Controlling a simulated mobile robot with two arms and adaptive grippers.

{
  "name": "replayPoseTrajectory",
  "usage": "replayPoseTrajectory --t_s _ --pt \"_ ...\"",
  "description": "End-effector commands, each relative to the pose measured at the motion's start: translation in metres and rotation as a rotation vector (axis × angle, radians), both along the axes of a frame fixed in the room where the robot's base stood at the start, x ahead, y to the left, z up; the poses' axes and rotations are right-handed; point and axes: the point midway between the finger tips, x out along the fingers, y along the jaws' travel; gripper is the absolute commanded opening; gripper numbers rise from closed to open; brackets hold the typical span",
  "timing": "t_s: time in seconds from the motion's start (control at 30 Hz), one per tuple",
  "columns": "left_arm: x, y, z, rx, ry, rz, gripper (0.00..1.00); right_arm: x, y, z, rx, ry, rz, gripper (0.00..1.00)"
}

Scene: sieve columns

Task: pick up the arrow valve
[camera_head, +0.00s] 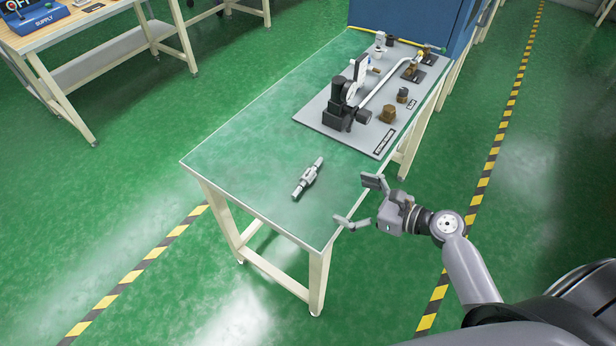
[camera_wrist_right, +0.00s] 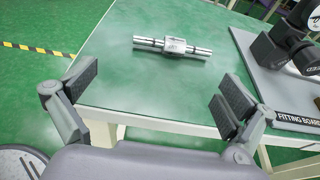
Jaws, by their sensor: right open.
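The arrow valve (camera_head: 308,178) is a small silver valve body with a pipe stub on each side. It lies flat on the green table top (camera_head: 240,150), near the table's front end. My right gripper (camera_head: 363,203) is open and empty at the table's right edge, to the right of the valve and apart from it. In the right wrist view the valve (camera_wrist_right: 172,46) lies beyond and between the two spread fingers (camera_wrist_right: 155,95), with a marking on its body too small to read. My left gripper is not in view.
A grey fitting board (camera_head: 345,137) with black fittings, a bent pipe (camera_head: 390,85) and brass parts (camera_head: 388,114) lies farther back on the table. A blue cabinet (camera_head: 405,22) stands at the far end. The table top around the valve is clear.

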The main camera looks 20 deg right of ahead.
Motion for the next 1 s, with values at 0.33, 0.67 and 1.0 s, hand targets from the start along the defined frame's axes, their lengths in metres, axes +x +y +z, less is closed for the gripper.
replayPoseTrajectory --t_s 0.33,0.67,1.0 --pt "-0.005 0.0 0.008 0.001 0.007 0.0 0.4 0.052 0.039 -0.019 -0.001 -0.001 -0.001 1.0" --pt "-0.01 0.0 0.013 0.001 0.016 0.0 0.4 0.076 0.055 -0.026 -0.002 -0.002 0.001 1.0" --pt "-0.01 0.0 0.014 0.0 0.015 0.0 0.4 0.101 0.073 -0.037 -0.004 0.001 0.0 1.0"
